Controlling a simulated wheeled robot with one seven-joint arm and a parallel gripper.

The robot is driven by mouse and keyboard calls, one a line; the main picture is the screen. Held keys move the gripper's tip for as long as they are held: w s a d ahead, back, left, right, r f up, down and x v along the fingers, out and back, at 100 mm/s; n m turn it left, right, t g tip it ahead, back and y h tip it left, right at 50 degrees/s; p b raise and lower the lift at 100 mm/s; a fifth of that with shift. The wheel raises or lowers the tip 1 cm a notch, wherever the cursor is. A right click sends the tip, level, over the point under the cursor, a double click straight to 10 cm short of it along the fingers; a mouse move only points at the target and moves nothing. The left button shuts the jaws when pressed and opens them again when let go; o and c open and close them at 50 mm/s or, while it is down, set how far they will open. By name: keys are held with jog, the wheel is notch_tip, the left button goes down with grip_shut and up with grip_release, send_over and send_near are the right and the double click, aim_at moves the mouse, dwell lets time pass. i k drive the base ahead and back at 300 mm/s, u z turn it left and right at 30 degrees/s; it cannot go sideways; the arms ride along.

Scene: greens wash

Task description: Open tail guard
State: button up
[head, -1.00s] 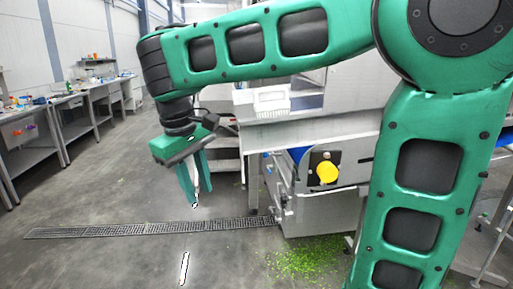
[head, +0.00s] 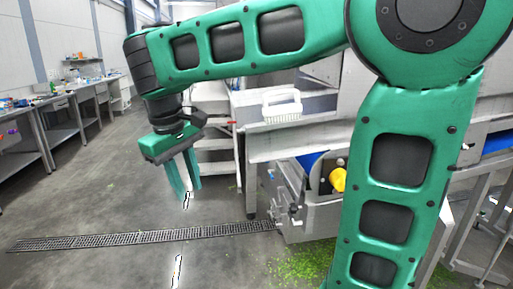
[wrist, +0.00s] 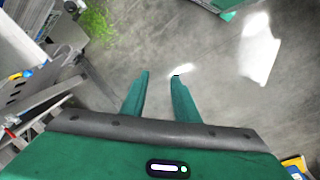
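The tail end of the machine shows in the head view as a grey metal housing (head: 312,222) with a yellow knob (head: 338,180) and a blue belt end (head: 310,159). Metal fittings (head: 284,208) stick out at its left side. I cannot tell which panel is the tail guard; my arm covers part of the housing. My gripper (head: 184,196) hangs fingers down over open floor, left of the housing and apart from it. In the wrist view, my gripper (wrist: 161,78) has its two fingers apart with nothing between them. Machine metalwork (wrist: 35,75) shows at the left there.
Green scraps (head: 300,266) lie on the floor below the housing. A floor drain (head: 130,238) runs across the front. A white basket (head: 282,110) stands on the machine. Workbenches (head: 65,130) line the left wall. The floor between is clear.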

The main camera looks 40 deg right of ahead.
aim_at(294, 172)
jog(key=i, duration=1.4)
jog(key=z, duration=1.55)
